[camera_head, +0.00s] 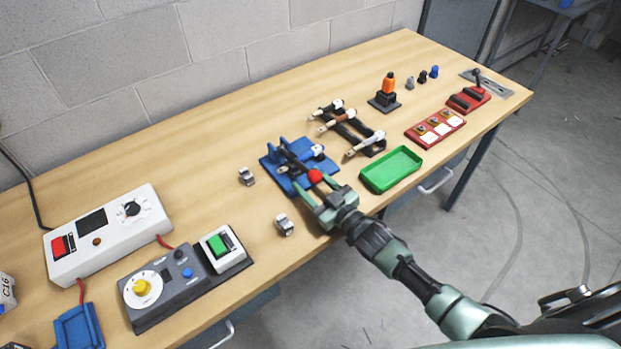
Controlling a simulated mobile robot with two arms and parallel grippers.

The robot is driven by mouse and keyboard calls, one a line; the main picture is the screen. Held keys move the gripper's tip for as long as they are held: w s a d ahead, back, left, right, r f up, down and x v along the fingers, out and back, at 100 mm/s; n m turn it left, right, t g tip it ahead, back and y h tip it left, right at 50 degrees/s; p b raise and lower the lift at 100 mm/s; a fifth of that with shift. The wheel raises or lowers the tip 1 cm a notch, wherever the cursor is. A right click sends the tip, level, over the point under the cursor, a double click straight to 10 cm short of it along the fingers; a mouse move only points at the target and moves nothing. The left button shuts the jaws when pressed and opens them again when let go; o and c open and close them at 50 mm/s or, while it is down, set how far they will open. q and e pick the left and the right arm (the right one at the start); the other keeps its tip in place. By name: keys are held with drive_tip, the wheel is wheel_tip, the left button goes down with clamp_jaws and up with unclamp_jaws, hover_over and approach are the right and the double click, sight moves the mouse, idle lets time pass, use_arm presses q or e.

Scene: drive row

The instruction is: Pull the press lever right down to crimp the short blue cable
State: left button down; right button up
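The blue press (272,160) stands on the bench in the middle of the view. Its dark lever slants toward me and ends in a red knob (315,176). My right gripper (315,179) reaches in from the lower right. Its green fingers are spread apart, one on each side of the knob, and do not look closed on it; contact cannot be told. A small white-and-dark piece (318,150) shows at the press's right side. I cannot make out the short blue cable for certain. My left gripper is not in view.
A green tray (391,168) lies right of the press, with a black rack (352,131) of cable pieces behind it. Small metal clips (284,224) sit near the press. A white box (108,233) and a dial unit (165,286) stand at the left.

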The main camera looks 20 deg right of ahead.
drive_tip(key=shift+r, duration=0.25)
drive_tip(key=b+v, duration=0.1)
drive_tip(key=v, duration=0.5)
drive_tip(key=shift+s+d+f, duration=0.2)
drive_tip(key=shift+s, duration=0.15)
drive_tip(key=shift+s+d+r, duration=0.1)
drive_tip(key=shift+s+d, duration=0.05)
drive_tip(key=shift+s, duration=0.25)
